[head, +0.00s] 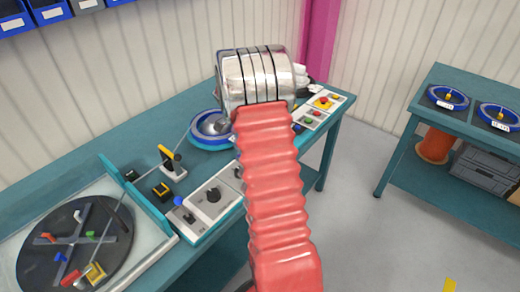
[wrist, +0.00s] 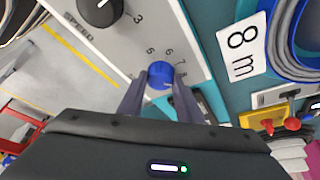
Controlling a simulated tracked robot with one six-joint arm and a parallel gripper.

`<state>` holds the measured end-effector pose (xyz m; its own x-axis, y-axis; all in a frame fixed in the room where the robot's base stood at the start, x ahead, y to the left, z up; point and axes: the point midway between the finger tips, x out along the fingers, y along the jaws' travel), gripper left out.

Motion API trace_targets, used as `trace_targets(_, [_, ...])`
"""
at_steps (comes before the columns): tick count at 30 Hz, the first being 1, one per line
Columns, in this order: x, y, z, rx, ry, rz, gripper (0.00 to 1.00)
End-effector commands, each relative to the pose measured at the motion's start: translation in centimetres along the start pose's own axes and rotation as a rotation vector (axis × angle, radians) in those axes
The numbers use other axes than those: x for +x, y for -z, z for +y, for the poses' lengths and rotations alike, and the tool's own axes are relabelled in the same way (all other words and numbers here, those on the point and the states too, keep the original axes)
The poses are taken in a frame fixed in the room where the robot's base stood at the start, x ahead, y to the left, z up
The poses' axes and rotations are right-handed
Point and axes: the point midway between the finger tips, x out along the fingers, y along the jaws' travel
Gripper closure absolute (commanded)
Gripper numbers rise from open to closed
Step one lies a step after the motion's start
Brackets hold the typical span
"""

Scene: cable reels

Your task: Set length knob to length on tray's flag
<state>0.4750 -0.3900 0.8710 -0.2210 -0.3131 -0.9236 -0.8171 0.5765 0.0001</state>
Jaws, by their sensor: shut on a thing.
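In the wrist view the blue length knob (wrist: 160,75) sits on a pale control panel (wrist: 176,22), with printed numbers such as 6, 7 and 8 around it. My gripper (wrist: 158,84) is shut on the knob, one dark finger on each side. I cannot make out where the knob's pointer stands. A white flag (wrist: 242,47) reading "8 m" is to the right of the knob, beside a blue-rimmed tray (wrist: 275,68). In the head view my red arm hides the gripper and the knob; the blue tray (head: 207,143) shows left of the arm.
A black speed knob (wrist: 100,8) is on the same panel. A yellow box with a red button (head: 323,103) stands at the bench's right end. A turntable (head: 75,245) fills the left. A second bench (head: 465,130) holds two flagged trays, with open floor between.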

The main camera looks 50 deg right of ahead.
Motion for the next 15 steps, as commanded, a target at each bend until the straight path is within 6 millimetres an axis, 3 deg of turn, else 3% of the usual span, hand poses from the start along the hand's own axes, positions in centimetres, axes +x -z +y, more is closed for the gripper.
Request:
trace_targets(6, [0.06, -0.14, 0.06, -0.001, -0.001, -0.002, 0.91])
trace_targets(7, [0.06, -0.14, 0.06, -0.002, -0.001, -0.002, 0.66])
trace_targets(15, [0.03, -0.06, 0.02, -0.002, 0.0, -0.001, 0.5])
